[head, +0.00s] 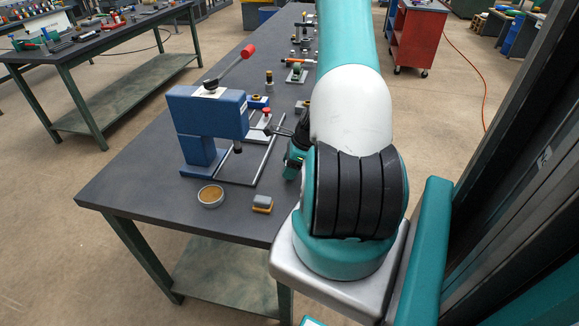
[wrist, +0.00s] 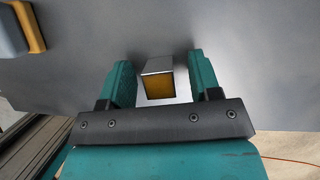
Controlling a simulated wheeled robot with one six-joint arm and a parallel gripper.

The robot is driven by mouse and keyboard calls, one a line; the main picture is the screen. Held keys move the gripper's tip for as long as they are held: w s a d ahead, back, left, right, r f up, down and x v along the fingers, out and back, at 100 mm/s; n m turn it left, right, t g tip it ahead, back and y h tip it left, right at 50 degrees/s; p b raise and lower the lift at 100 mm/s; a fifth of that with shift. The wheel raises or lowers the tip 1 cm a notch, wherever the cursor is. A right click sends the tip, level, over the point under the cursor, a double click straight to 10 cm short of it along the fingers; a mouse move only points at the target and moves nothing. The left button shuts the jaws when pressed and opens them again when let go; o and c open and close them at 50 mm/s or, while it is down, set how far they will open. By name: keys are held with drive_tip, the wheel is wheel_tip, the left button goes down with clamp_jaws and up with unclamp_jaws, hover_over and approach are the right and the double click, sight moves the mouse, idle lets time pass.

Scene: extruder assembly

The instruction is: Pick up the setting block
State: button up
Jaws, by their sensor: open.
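A small block with a bright silver top and an amber-yellow face, which I take to be the setting block (wrist: 158,84), stands on the grey table in the wrist view. My gripper (wrist: 160,60) is open, with one teal finger on each side of the block. A gap shows between each finger and the block, so the fingers do not touch it. In the head view my arm covers the place where this block stands, and my gripper is mostly hidden.
A blue press (head: 207,125) with a red-knobbed lever stands on the table (head: 135,180). A round dish (head: 211,196) and a grey-and-orange block (head: 262,204) lie near the front edge; that block also shows in the wrist view (wrist: 14,32). Several small parts stand farther back.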

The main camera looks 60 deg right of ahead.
clamp_jaws()
drive_tip(key=shift+r, duration=0.1)
